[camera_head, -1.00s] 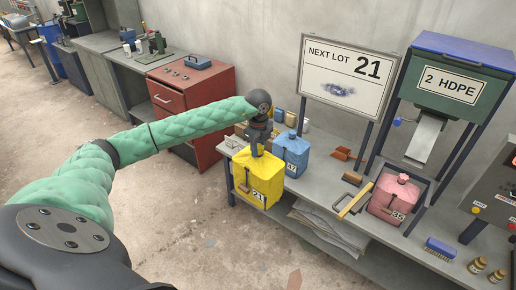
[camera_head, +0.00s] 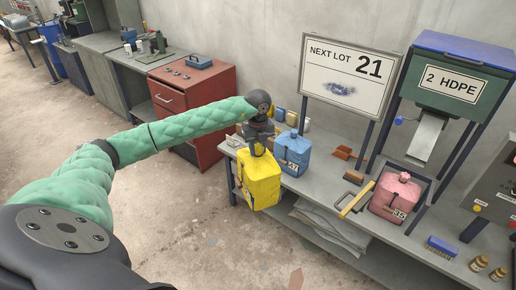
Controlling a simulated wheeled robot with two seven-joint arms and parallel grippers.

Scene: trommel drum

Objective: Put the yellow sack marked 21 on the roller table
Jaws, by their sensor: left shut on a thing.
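The yellow sack (camera_head: 259,182) hangs at the left front edge of the grey bench. My left gripper (camera_head: 257,149) is shut on its top from above. The front of the sack overhangs the bench edge, and whether its underside touches the bench I cannot tell. Its number tag is hardly readable now. A blue sack marked 37 (camera_head: 292,152) stands just right of it on the bench. A pink sack marked 35 (camera_head: 394,196) sits in a tray further right. A sign (camera_head: 345,75) reads "NEXT LOT 21". No roller table can be made out. My right gripper is not in view.
The grey bench (camera_head: 322,186) has free room between the blue sack and the tray. A green hopper marked "2 HDPE" (camera_head: 453,85) stands behind. A red drawer cabinet (camera_head: 190,95) is at left.

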